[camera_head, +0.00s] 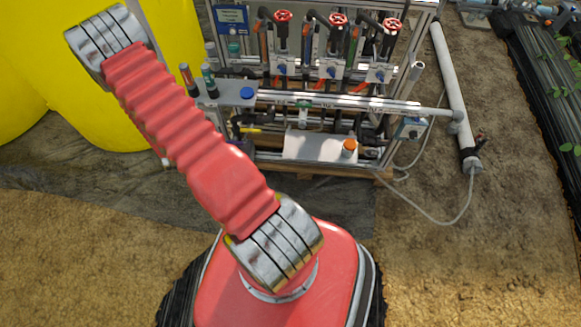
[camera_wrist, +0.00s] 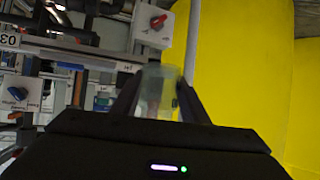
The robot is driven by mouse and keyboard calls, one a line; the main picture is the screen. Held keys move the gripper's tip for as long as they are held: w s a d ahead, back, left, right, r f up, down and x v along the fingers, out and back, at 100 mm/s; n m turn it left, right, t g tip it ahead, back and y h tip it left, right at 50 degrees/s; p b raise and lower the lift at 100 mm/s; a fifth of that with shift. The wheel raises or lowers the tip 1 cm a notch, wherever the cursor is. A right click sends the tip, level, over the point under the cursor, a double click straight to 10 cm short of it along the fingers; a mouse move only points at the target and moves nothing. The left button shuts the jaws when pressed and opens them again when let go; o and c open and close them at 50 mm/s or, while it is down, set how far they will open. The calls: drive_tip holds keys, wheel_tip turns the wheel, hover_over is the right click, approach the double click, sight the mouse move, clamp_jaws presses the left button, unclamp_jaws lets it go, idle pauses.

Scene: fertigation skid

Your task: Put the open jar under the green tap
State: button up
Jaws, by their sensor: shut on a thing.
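My gripper (camera_wrist: 157,80) is shut on a clear, see-through jar (camera_wrist: 156,95) in the wrist view. The jar sits between the two dark fingers, and no lid shows on it. Its contents cannot be made out. In the head view the gripper and jar cannot be made out; my red arm reaches up to the left. A small green part (camera_head: 303,104), perhaps the green tap, shows on the front rail of the skid above a grey shelf. No green tap can be made out in the wrist view.
An orange-capped container (camera_head: 349,148) stands on the low grey shelf (camera_head: 312,146). A blue cap (camera_head: 247,92) sits on the upper left shelf. Red handwheels (camera_head: 338,19) line the back. Yellow tanks (camera_head: 165,70) stand left; a grey pipe (camera_head: 452,90) and loose hose lie right.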

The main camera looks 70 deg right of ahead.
drive_tip(key=s+d+f+m+g+h, duration=0.1)
drive_tip(key=s+d+f+m+g, duration=0.1)
drive_tip(key=s+d+f, duration=0.3)
drive_tip(key=s+d+f+m+g, duration=0.1)
drive_tip(key=s+f, duration=0.2)
drive_tip(key=s, duration=0.3)
drive_tip(key=m+g, duration=0.7)
approach(302, 145)
drive_tip(key=s+a+r, duration=0.1)
drive_tip(key=s+a, duration=0.3)
drive_tip(key=s, duration=0.2)
drive_tip(key=shift+w+a+r, duration=0.1)
drive_tip(key=shift+a, duration=0.1)
